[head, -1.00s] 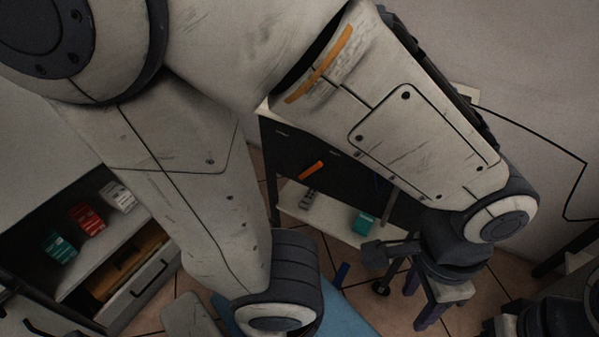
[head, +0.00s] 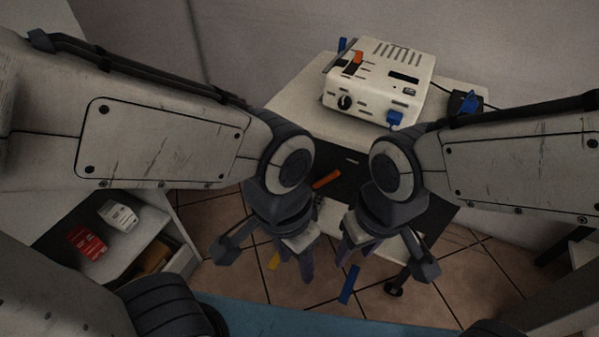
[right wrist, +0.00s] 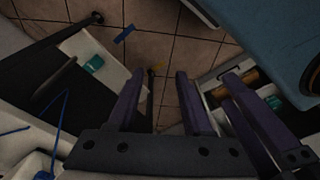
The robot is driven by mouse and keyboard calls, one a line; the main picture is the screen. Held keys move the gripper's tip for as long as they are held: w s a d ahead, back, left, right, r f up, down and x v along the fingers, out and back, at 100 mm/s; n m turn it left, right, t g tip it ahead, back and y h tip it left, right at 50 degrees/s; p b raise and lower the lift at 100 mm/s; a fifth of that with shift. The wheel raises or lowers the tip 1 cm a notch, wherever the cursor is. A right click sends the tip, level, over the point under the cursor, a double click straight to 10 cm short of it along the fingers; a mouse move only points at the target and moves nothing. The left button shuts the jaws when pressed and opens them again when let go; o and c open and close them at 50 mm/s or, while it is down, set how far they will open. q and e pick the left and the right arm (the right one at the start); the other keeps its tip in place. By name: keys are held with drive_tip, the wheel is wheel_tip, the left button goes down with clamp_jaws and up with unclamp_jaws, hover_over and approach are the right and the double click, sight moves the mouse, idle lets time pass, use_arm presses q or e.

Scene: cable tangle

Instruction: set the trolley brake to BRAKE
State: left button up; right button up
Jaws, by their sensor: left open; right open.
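The trolley (head: 300,112) stands against the wall at upper centre in the head view, with a pale top and a dark front. An orange bar (head: 326,179) sits slanted on the dark front, between my arms; I cannot tell if it is the brake lever, nor read any brake marking. My left gripper (head: 293,265) is open and empty, pointing down in front of the trolley. My right gripper (head: 355,250) is open beside it; its spread purple fingers also show in the right wrist view (right wrist: 157,80). My wrists partly hide the trolley front.
A white device (head: 375,85) with blue plugs and an orange switch stands on the trolley. A shelf unit at left holds red boxes (head: 86,242) and a white box (head: 118,214). Blue (head: 349,284) and yellow (head: 273,260) strips show near the tiled floor. A blue surface (head: 250,320) lies in front.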

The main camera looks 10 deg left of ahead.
drive_tip(key=w+f+m+t+p, duration=0.25)
drive_tip(key=w+m, duration=0.35)
drive_tip(key=w, duration=0.9)
drive_tip(key=m+t+y+p, duration=0.2)
drive_tip(key=m+t+y, duration=0.1)
drive_tip(key=m+y, duration=0.15)
approach(334, 176)
drive_tip(key=shift+m+h, duration=0.25)
drive_tip(key=b+x, duration=0.3)
drive_tip(key=x, duration=0.8)
drive_tip(key=shift+w+a+f, duration=0.15)
drive_tip(key=shift+a+f, duration=0.05)
drive_tip(key=shift+a, duration=0.15)
clamp_jaws()
